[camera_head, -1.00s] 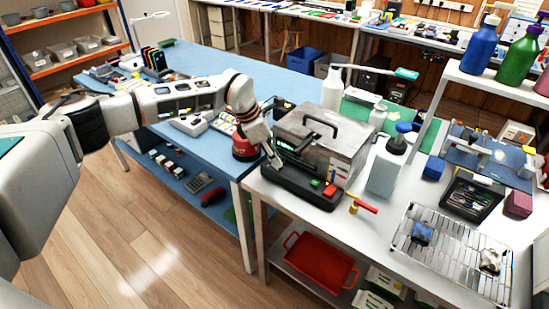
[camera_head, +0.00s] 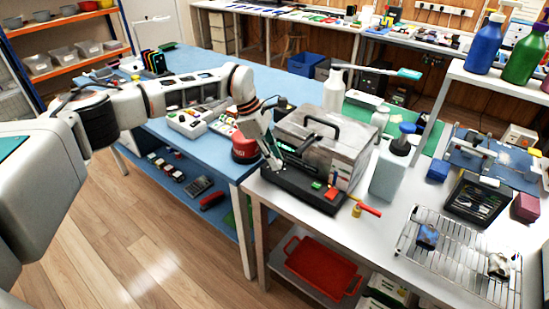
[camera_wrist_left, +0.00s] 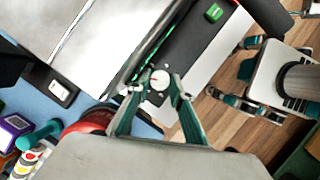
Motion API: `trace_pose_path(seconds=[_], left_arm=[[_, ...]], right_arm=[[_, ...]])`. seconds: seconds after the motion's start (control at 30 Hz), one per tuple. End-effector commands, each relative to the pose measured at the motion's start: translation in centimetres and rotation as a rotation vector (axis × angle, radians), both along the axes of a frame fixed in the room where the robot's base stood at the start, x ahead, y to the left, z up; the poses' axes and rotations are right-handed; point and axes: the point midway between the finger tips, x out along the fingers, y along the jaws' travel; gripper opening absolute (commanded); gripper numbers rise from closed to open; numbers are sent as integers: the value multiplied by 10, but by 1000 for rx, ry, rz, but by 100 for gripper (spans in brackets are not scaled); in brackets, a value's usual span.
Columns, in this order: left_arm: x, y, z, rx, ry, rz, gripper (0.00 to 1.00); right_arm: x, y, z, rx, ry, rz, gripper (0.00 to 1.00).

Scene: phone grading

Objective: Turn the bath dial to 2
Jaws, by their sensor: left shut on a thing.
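The bath is a grey metal box with a black handle on its lid (camera_head: 325,135), standing on a black base at the left end of the white bench. Its dial (camera_wrist_left: 159,80) is a small round white knob with a red mark on the black front panel in the left wrist view. My left gripper (camera_head: 272,163) is at the left part of that panel in the head view. In the left wrist view my left gripper (camera_wrist_left: 158,88) has its teal fingers shut on the dial, one on each side. The dial's numbers are too small to read.
A green button (camera_wrist_left: 213,12) sits farther along the panel. A red-handled valve (camera_head: 368,209) sticks out at the base's right end. A red round object (camera_head: 244,148) stands left of my gripper. A white bottle (camera_head: 390,170) and a wire rack (camera_head: 462,262) stand to the right.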

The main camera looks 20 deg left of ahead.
Motion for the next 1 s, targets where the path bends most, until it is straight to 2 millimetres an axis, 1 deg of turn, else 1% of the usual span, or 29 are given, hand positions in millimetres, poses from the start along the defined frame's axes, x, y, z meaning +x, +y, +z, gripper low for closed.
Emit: trace_pose_path(seconds=[0.17,0.2,0.23,0.77,0.87,1.0], left_arm=[[0,1,0,2,0,1,0],[0,1,0,2,0,1,32],[0,1,0,2,0,1,38],[2,2,3,1,-7,3,38],[2,5,11,1,-9,4,38],[1,12,30,-1,-10,3,38]], right_arm=[[0,0,0,0,0,0,25],[0,0,0,0,0,0,25],[0,0,0,0,0,0,25],[0,-2,0,-5,1,2,25],[0,-1,0,-3,0,2,25],[0,-1,0,-2,1,1,25]])
